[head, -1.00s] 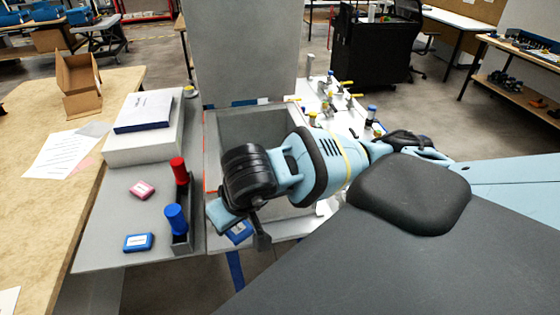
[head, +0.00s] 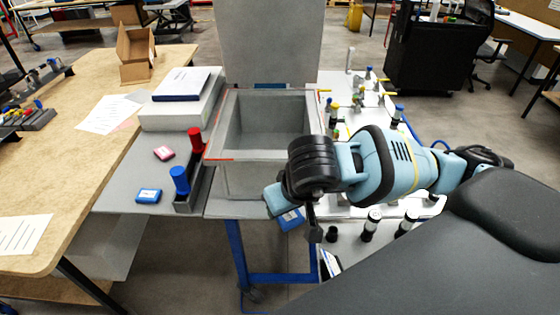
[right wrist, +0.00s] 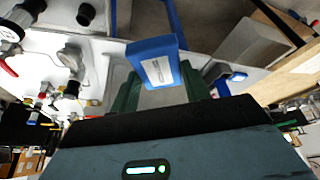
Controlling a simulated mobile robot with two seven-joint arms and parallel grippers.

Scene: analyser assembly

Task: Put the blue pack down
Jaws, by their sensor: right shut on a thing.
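My right gripper (right wrist: 160,88) is shut on a blue pack (right wrist: 155,62) with a pale label; the pack sits between its green fingers. In the head view the held blue pack (head: 290,220) hangs under the right wrist, near the front right corner of the open grey bin (head: 222,178). A second blue pack (head: 148,196) lies flat on the grey tabletop at the left, apart from my gripper. My left gripper is not in view.
A pink pack (head: 164,153), a blue cylinder (head: 180,181) and a red cylinder (head: 196,140) in a dark holder are left of the bin. A white box (head: 170,116) stands behind them. The white table (head: 355,108) at right holds several valves. Bare grey tabletop surrounds the second blue pack.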

